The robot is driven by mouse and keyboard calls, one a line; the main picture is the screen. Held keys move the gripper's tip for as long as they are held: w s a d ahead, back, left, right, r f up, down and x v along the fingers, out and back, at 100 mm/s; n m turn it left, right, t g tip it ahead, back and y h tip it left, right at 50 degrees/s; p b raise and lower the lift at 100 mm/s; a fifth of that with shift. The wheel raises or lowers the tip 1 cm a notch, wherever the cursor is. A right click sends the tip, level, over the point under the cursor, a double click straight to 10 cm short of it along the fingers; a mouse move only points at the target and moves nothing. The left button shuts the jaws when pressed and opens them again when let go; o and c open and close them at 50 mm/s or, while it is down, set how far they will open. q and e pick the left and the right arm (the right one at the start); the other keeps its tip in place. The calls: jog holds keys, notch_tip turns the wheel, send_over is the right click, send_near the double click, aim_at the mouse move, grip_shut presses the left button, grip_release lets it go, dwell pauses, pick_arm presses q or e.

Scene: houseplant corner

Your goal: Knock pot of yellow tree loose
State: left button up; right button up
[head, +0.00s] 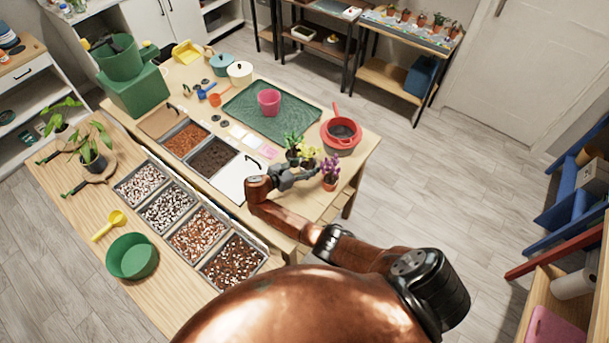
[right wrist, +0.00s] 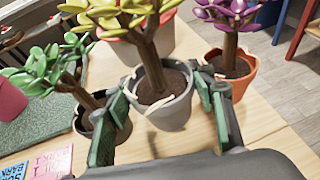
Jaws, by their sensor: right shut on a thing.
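The yellow tree (head: 310,152) has yellow-green leaves and a thick brown trunk. It stands in a grey pot (right wrist: 166,112) filled with dark soil. My right gripper (head: 300,174) is shut on this pot, with one finger on each side of it in the right wrist view (right wrist: 162,112). The pot looks roughly upright at the near right part of the wooden table. Whether its base touches the table is hidden. My left gripper is in neither view.
A green-leaved plant in a dark pot (right wrist: 106,128) stands close on the left. A purple-leaved plant in an orange pot (right wrist: 238,72) stands close on the right. A green tray (head: 245,118) with a pink pot (head: 269,101) lies farther back.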

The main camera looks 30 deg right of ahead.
aim_at(303, 173)
jog(key=shift+f, duration=0.1)
notch_tip(303, 173, down, 4)
jog(key=b, duration=0.2)
jog(key=shift+b, duration=0.4)
jog(key=shift+r, duration=0.3)
jog(key=shift+c, duration=0.4)
jog(key=shift+r+p, duration=0.3)
jog(key=shift+p, duration=0.45)
jog(key=shift+f, duration=0.35)
jog(key=o, duration=1.1)
jog(key=shift+o, duration=0.2)
